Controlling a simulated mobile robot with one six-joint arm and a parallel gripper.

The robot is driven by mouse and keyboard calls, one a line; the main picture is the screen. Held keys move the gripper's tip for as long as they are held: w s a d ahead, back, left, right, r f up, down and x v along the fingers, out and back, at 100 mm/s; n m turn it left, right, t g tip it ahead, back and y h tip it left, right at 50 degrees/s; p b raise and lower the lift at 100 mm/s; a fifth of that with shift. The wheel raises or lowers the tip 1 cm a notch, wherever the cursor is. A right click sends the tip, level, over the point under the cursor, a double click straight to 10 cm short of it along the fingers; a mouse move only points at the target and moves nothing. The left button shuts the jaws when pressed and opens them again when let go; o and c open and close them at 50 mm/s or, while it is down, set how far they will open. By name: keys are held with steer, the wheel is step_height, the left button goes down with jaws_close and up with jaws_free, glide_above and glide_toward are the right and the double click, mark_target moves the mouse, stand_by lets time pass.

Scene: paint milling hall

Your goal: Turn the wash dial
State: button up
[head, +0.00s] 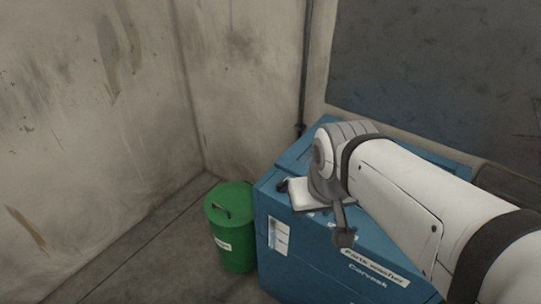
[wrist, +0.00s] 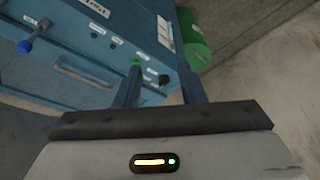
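The blue parts washer (head: 285,265) stands below my arm in the head view, and its panel (wrist: 95,65) fills the upper left of the wrist view. A small dark knob (wrist: 163,79) on the panel shows between my fingers; I cannot tell for sure whether it is the wash dial. A green button (wrist: 136,63) sits by the left finger's tip. My gripper (wrist: 160,78) has its two fingers apart, with nothing held between them.
A blue-tipped lever (wrist: 26,46) sticks out of the panel at left. A green lidded bin (head: 231,225) stands on the floor left of the washer; it also shows in the wrist view (wrist: 193,40). Walls close off the back and left.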

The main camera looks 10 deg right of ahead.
steer(key=shift+o, duration=0.6)
steer(key=shift+d, duration=0.25)
steer(key=shift+o, duration=0.8)
steer(key=shift+w, duration=0.1)
steer(key=shift+o, duration=1.4)
steer(key=w, duration=0.1)
steer(key=w+a+n, duration=0.1)
steer(key=w, duration=0.1)
steer(key=shift+a+b, duration=0.1)
steer(key=shift+b, duration=0.3)
steer(key=n+g+b, duration=0.3)
steer(key=n+b, duration=0.1)
steer(key=n, duration=0.4)
glide_above(282, 182)
steer(key=f, duration=1.2)
steer(key=shift+s+f, duration=0.2)
steer(key=shift+w+f+p, duration=0.15)
steer(key=shift+f+p, duration=0.15)
steer(key=shift+f, duration=0.3)
step_height(282, 182, down, 7)
steer(key=shift+p, duration=0.45)
steer(key=shift+c, duration=0.3)
